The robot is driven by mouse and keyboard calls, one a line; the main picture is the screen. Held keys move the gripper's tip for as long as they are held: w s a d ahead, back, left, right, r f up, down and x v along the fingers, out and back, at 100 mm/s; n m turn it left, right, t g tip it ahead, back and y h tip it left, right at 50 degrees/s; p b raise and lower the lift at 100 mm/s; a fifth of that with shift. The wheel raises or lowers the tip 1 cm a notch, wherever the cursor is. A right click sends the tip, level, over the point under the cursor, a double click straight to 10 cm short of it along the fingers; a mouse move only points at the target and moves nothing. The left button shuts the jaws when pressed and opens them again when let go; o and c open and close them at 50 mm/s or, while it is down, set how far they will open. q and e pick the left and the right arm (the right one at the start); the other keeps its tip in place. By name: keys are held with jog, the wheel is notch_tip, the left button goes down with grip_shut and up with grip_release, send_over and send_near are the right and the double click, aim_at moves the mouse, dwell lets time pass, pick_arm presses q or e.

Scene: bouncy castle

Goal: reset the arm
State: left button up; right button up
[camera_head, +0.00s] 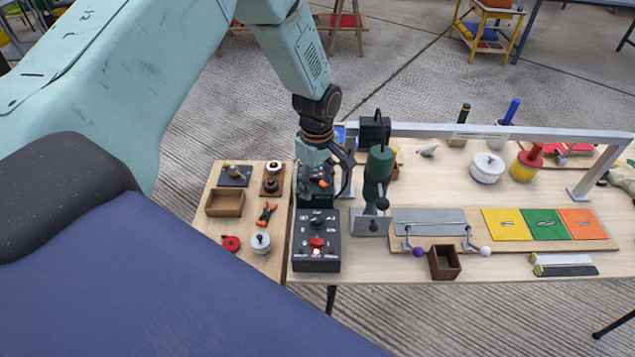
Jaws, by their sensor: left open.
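My left arm comes in from the upper left and bends down over the table. Its gripper (328,172) points downward above the left part of the table, close to a dark green box with an orange part on top (316,185). The gripper is open and I see nothing held in it. Whether a finger touches the green box, I cannot tell. My right gripper does not show.
A black control box (317,241) and a green clamp-like device (376,180) stand close to the gripper. A grey bar frame (470,130) spans the table's back. Colored panels (545,224) and a brown open box (444,262) lie to the right. A small side board (225,232) holds knobs.

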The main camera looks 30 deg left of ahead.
pick_arm(q)
jog(key=s+d+f+m, duration=0.3)
jog(key=s, duration=0.5)
jog(key=s+d+f+m, duration=0.2)
jog(key=s+f+m, duration=0.2)
jog(key=s, duration=0.3)
jog(key=s+d+f+m, duration=0.3)
jog(key=s, duration=0.5)
jog(key=s+r+m, duration=0.2)
jog(key=s+m, duration=0.3)
jog(key=s, duration=0.5)
notch_tip(320, 180, down, 20)
jog(key=b, duration=1.9)
jog(key=shift+w+d+r, duration=0.15)
jog(key=shift+w, duration=0.15)
